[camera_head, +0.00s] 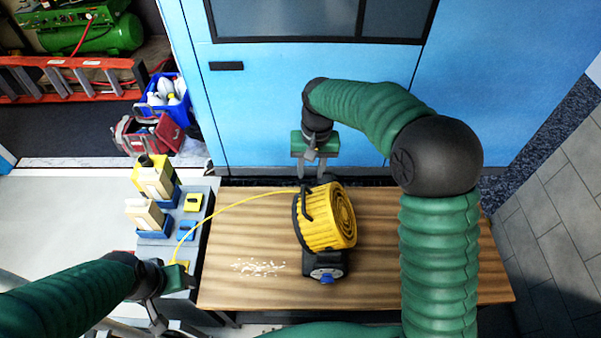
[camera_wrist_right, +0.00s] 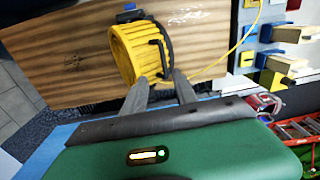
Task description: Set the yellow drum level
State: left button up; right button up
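The yellow drum (camera_head: 327,218) sits tilted on a black base with a blue knob (camera_head: 326,279) on the wooden table. Its ribbed round face is turned to the right, and a black handle (camera_wrist_right: 158,58) spans its side. A yellow cable (camera_head: 240,200) runs from it to the left. My right gripper (camera_head: 309,174) is open, just behind the drum. In the wrist view its two fingers (camera_wrist_right: 160,80) are apart, with their tips near the drum's rim and handle; contact cannot be told. My left gripper (camera_head: 175,298) looks open and empty at the lower left, near the cable's far end.
The wooden table (camera_head: 400,285) has pale scattered bits (camera_head: 258,267) left of the drum. A blue cabinet (camera_head: 270,110) rises close behind the table.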

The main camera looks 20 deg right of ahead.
notch_tip(320, 180, up, 3)
jog(key=w, duration=0.1)
jog(key=p, duration=0.4)
send_near(304, 198)
jog(key=shift+m, duration=0.3)
notch_tip(304, 198, down, 7)
jog(key=shift+a+f, duration=0.1)
jog(key=shift+f, duration=0.15)
jog(key=shift+w+f, duration=0.1)
jog(key=shift+f, duration=0.35)
pick_arm(q)
jog(key=v, duration=0.5)
jog(key=shift+w+r, duration=0.15)
jog(key=shift+r, duration=0.3)
pick_arm(e)
jog(key=shift+a+r, duration=0.1)
grip_shut()
pick_arm(q)
jog(key=shift+a, duration=0.1)
